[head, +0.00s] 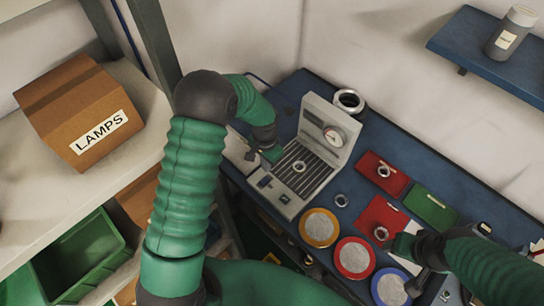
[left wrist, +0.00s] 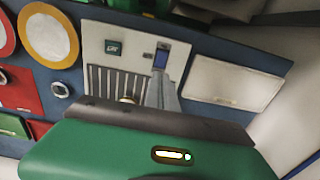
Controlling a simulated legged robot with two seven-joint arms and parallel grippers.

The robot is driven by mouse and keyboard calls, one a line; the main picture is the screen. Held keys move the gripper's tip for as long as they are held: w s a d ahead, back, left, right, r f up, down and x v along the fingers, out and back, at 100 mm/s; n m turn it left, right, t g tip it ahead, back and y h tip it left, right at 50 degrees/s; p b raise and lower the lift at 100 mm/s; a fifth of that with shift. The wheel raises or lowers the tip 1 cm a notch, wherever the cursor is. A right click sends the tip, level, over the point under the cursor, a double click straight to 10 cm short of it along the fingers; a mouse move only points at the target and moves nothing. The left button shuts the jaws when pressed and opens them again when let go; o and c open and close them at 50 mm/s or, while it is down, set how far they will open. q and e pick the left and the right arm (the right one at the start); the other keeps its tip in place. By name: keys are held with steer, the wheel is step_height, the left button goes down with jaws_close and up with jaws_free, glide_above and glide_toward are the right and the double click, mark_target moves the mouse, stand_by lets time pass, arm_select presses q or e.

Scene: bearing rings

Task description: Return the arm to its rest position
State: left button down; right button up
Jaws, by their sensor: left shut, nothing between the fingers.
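My left arm reaches in from the left in the head view.
A shelf with a LAMPS box (head: 80,112) stands left. A blue wall shelf (head: 470,50) is upper right.

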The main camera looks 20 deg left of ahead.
arm_select(q)
steer(key=s+d+r+n+t+b, duration=0.2)
steer(key=s+d+r+n, duration=0.1)
steer(key=s+r, duration=0.8)
steer(key=s+d, duration=0.1)
steer(key=s, duration=0.3)
steer(key=shift+d+n+t, duration=0.2)
steer(key=shift+n+t, duration=0.1)
steer(key=shift+n, duration=0.1)
steer(key=shift+s+r, duration=0.1)
steer(key=shift+s, duration=0.05)
steer(key=shift+s+d, duration=0.1)
steer(key=shift+d, duration=0.05)
